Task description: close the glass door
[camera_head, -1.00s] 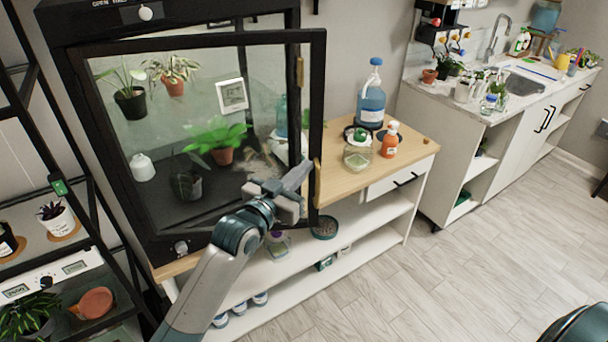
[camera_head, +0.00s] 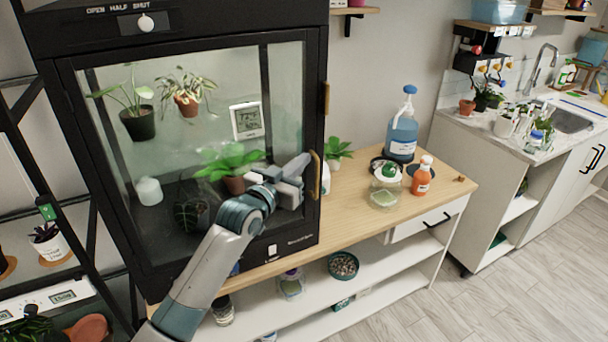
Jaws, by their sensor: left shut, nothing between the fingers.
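The glass door (camera_head: 185,130) has a black frame and fronts the black plant cabinet (camera_head: 180,38) at the left. It looks flush with the cabinet front, with no gap that I can make out. A brass handle (camera_head: 314,175) is at its right edge. My left gripper (camera_head: 299,172) is shut and empty. It is at the lower right of the glass, just left of the handle, touching or nearly touching the door. My left arm hides part of the lower door frame. My right gripper is out of view.
Potted plants and a white meter (camera_head: 247,120) show behind the glass. On the wooden top (camera_head: 345,220) right of the cabinet stand a blue pump bottle (camera_head: 403,135), an orange bottle (camera_head: 422,178) and a jar (camera_head: 385,192). A black rack (camera_head: 25,130) stands at the left.

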